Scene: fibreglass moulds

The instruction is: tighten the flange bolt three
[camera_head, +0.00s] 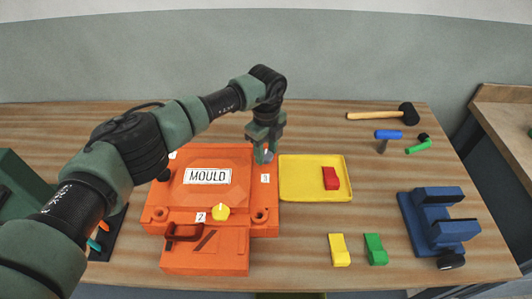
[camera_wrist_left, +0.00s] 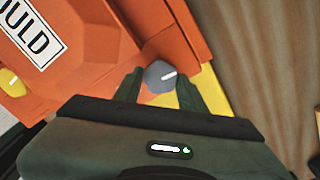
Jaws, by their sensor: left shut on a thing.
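The orange mould (camera_head: 205,255) lies on the bench with a white MOULD label on top. A grey bolt head (camera_wrist_left: 160,76) with a white line on it sits at the mould's far right corner, near a small numbered label (camera_head: 265,178) that seems to read 3. My left gripper (camera_head: 264,156) points down there and is shut on this grey bolt head, one finger on each side in the left wrist view (camera_wrist_left: 158,92). In the head view the fingers mostly hide the bolt. A yellow bolt head (camera_head: 221,212) with a white line sits beside label 2. My right gripper is not in view.
A yellow tray (camera_head: 300,182) with a red block (camera_head: 330,178) adjoins the mould's right side. Yellow (camera_head: 339,250) and green (camera_head: 375,249) blocks lie in front. A blue fixture (camera_head: 437,220) stands at right. A mallet (camera_head: 385,114) and small tools lie behind.

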